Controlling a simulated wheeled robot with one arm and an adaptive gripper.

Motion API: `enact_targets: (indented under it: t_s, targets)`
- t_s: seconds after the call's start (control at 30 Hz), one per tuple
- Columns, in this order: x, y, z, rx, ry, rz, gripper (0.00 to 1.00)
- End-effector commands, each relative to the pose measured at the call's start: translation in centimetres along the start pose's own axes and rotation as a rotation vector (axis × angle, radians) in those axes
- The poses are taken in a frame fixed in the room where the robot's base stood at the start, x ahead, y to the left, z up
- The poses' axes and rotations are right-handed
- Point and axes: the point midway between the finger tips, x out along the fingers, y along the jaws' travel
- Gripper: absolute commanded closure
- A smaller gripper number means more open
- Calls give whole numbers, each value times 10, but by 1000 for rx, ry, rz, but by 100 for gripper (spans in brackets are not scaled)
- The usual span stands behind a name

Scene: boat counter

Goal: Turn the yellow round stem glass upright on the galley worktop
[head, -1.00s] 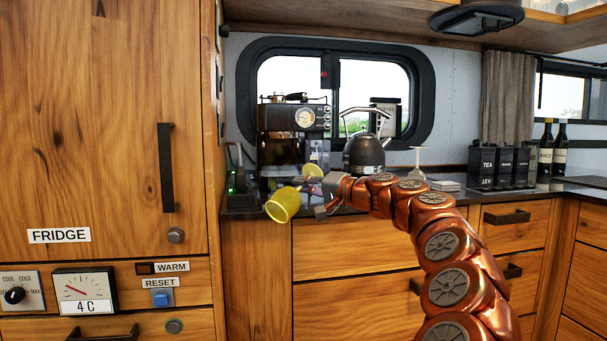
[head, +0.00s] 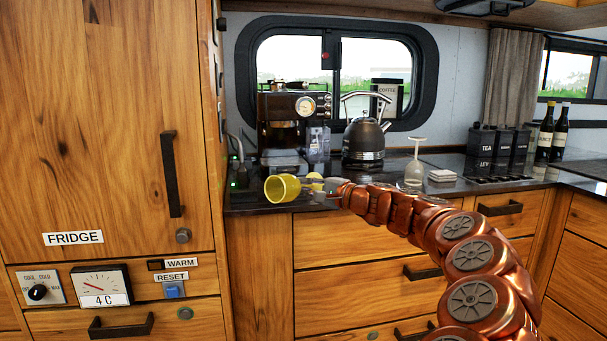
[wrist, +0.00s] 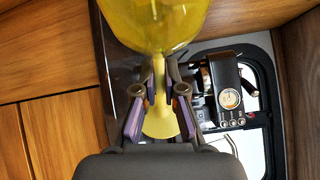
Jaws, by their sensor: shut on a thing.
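The yellow round stem glass (head: 282,188) is held in my gripper (head: 325,186) at the left end of the galley worktop (head: 240,203). Its bowl mouth faces left and slightly toward me, so it lies roughly sideways. Its foot (head: 315,181) shows just behind the fingertips. In the wrist view, the yellow bowl (wrist: 165,22) is at the top and the foot (wrist: 160,124) is between the fingers of my gripper (wrist: 160,75), which are shut around the stem. I cannot tell whether the glass touches the worktop.
A coffee machine (head: 292,120) stands behind the glass, with a kettle (head: 363,140) to its right. A clear upside-down glass (head: 415,170), white coasters (head: 443,175), dark canisters (head: 497,142) and bottles (head: 552,130) are further right. The fridge cabinet (head: 105,110) borders the left.

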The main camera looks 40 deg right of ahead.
Motion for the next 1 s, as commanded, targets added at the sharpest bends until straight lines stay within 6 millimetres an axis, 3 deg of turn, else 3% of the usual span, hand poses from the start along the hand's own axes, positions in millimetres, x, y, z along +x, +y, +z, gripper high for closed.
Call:
enact_targets:
  t_s: [1.0]
  targets:
    - [0, -5, 1, 625, 0, 1, 100]
